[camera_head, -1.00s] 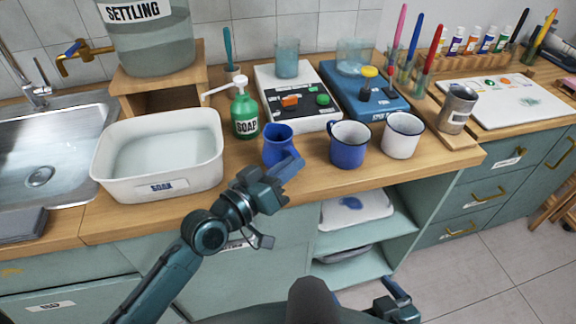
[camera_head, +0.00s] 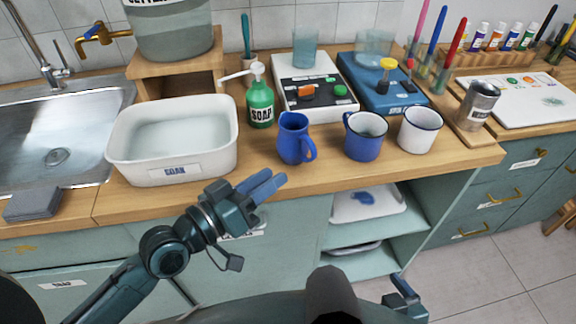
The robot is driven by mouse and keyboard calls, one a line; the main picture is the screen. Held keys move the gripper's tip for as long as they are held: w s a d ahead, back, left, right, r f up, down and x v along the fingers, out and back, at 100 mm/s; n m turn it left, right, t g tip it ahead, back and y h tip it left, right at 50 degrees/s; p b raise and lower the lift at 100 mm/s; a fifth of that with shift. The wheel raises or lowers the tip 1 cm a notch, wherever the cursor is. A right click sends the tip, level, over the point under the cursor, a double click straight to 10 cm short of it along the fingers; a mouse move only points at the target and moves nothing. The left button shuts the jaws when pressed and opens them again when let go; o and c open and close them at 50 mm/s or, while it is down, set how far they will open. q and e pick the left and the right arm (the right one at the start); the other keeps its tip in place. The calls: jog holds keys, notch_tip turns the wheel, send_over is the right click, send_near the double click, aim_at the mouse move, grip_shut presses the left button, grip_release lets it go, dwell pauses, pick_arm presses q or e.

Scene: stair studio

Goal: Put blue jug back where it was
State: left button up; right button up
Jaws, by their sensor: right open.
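The blue jug (camera_head: 295,139) stands upright on the wooden counter, right of the soap bottle and left of the blue mug. Its handle faces right and toward me. My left gripper (camera_head: 275,182) is in front of the counter edge, below and left of the jug and apart from it. Its blue fingers lie close together in this view, and I cannot tell how far apart they are; nothing shows between them. My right gripper (camera_head: 405,290) is low at the lower right, away from the counter top, open and partly seen.
A blue mug (camera_head: 364,144) and a white mug (camera_head: 420,136) stand right of the jug. A green soap bottle (camera_head: 261,104) and white soak basin (camera_head: 225,148) are to its left. Two devices, white (camera_head: 318,112) and blue (camera_head: 398,104), stand behind. Bare counter (camera_head: 270,165) lies before the jug.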

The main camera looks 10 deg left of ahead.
pick_arm(q)
jog(key=s+a+f+g+y, duration=0.1)
jog(key=s+a+f+y, duration=0.1)
jog(key=s+f, duration=0.3)
jog(key=s+a+f+m+g+y, duration=0.1)
jog(key=s+f+y, duration=0.4)
jog(key=f, duration=0.8)
jog(key=shift+a+f+g, duration=0.15)
jog(key=shift+a+g, duration=0.25)
jog(key=shift+a, duration=0.1)
jog(key=r+p, duration=0.1)
jog(key=p, duration=0.1)
jog(key=a+y+p, duration=0.1)
jog(key=p, duration=0.2)
jog(key=shift+s+a+r+g, duration=0.25)
jog(key=shift+r+g, duration=0.05)
jog(key=shift+r, duration=0.05)
pick_arm(e)
jog(key=shift+s+d+r+g+h, duration=0.15)
jog(key=shift+d+r+h, duration=0.05)
jog(key=shift+d+r, duration=0.2)
jog(key=shift+s+d+r+g+h, duration=0.1)
jog(key=shift+d+r+g+h, duration=0.1)
jog(key=shift+d+r, duration=0.15)
